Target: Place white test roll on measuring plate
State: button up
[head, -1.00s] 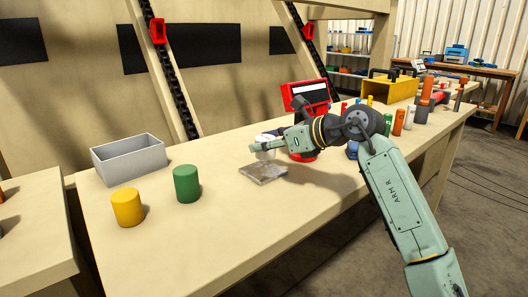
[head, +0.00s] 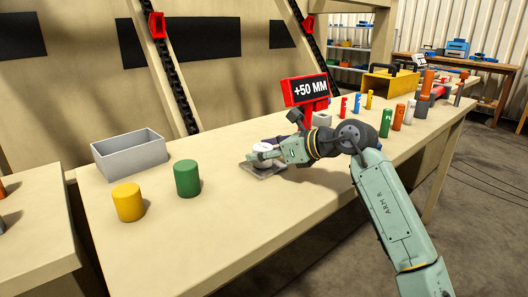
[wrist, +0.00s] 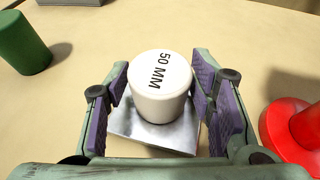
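The white test roll (wrist: 162,100), marked 50 MM on its top, stands upright on the metal measuring plate (wrist: 150,138) in the wrist view. My gripper (wrist: 158,78) has its two purple-padded fingers on either side of the roll. The fingers look open, with a narrow gap on the left; the right side is almost against the roll. In the head view my gripper (head: 264,156) is low over the measuring plate (head: 262,173) and partly covers the roll. The red-framed display (head: 306,91) behind it reads +50 MM.
A yellow roll (head: 128,202), a green roll (head: 187,179) and a grey bin (head: 130,157) stand to the left. Several small coloured rolls and a yellow box (head: 389,84) stand to the right. A red base (wrist: 290,130) is close to my right finger. The front bench top is clear.

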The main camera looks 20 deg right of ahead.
jog(key=shift+o, duration=0.9)
jog(key=shift+r+p, duration=0.35)
jog(key=b+v, duration=0.2)
jog(key=v, duration=1)
jog(key=shift+f, duration=0.2)
